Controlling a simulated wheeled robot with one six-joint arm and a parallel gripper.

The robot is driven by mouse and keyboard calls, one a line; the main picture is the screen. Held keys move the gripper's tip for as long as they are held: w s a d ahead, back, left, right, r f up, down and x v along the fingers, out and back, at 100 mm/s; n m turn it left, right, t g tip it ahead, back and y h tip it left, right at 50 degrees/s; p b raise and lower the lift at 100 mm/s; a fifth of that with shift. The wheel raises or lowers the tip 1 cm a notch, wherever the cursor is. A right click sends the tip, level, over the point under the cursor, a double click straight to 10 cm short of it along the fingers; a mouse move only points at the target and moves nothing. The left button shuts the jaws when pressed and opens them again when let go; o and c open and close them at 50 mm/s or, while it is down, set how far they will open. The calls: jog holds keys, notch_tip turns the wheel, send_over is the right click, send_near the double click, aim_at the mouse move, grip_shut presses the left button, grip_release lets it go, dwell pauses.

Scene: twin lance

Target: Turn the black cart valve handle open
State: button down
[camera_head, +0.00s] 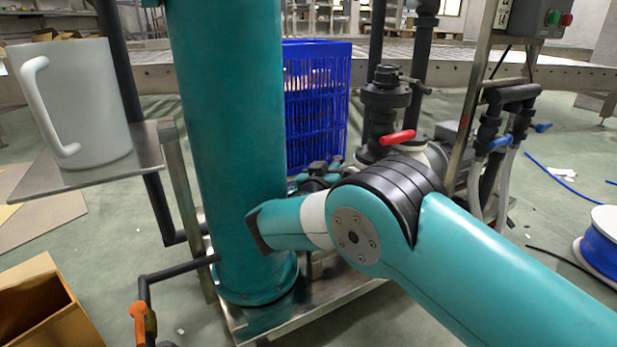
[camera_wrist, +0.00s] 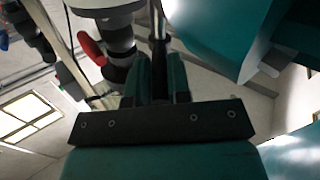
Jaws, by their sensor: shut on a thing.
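In the wrist view, my gripper (camera_wrist: 158,66) has its two teal fingers shut on a dark bar (camera_wrist: 158,28), which looks like the black valve handle. The bar runs up the picture from between the fingers; the part inside them is mostly hidden. In the head view, my gripper (camera_head: 318,172) shows only in part behind my teal arm, low beside the cart's piping, and its hold is hidden there. A black valve body (camera_head: 388,98) stands upright on the cart. A red lever (camera_head: 397,137) is below it and also shows in the wrist view (camera_wrist: 92,48), left of my fingers.
Black pipes with blue levers (camera_head: 500,141) are to the right, and a blue hose reel (camera_head: 602,240) lies at the right edge. A white mug-like container (camera_head: 85,105) stands on a metal shelf at the left.

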jog(key=shift+a+r, duration=0.25)
jog(key=shift+s, duration=0.1)
jog(key=c, duration=1.3)
grip_release()
jog(key=shift+o, duration=1.1)
jog(key=shift+d+f, duration=0.1)
jog(key=shift+d, duration=0.05)
